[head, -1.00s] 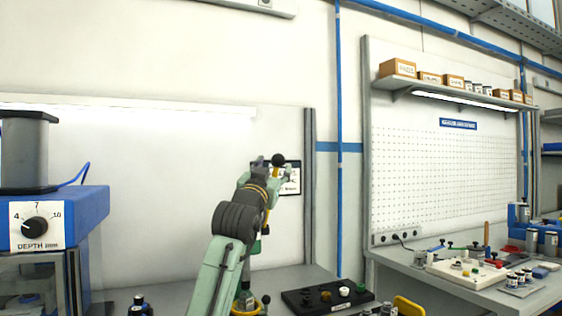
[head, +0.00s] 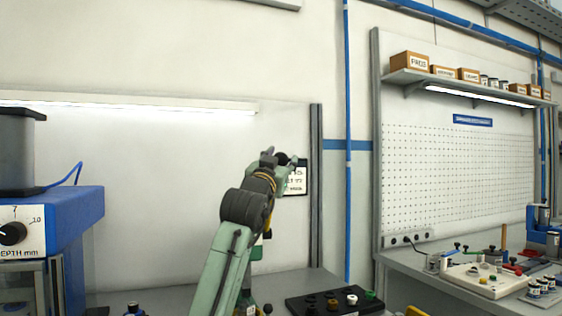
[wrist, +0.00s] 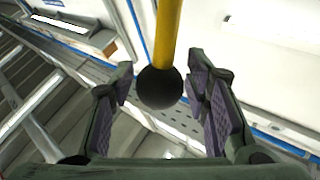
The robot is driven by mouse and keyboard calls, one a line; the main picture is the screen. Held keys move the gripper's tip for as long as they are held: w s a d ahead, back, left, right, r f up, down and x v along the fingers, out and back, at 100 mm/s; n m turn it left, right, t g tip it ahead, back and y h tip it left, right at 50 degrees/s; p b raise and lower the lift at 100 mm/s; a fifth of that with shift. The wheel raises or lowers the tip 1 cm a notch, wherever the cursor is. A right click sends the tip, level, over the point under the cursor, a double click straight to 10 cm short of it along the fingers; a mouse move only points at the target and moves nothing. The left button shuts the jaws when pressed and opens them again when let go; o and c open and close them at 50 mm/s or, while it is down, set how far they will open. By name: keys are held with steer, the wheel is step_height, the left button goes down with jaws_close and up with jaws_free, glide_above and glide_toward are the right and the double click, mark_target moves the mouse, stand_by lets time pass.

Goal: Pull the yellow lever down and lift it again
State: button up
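The yellow lever shows in the wrist view as a yellow rod (wrist: 169,32) ending in a black ball knob (wrist: 160,88). My gripper (wrist: 160,95) is open, with one finger on each side of the knob. A narrow gap shows on both sides, so the fingers do not appear closed on it. In the head view my gripper (head: 281,161) is raised in front of the wall panel, with the dark knob (head: 282,158) between its fingers. The rod and the lever's base are mostly hidden behind my arm there.
A blue machine with a depth dial (head: 14,234) stands at the left. A black board with several knobs (head: 335,301) lies on the bench at the lower middle. A workbench with a pegboard (head: 455,180) is at the right. The white panel left of my arm is clear.

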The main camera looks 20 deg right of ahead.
jaws_close()
stand_by(0.3)
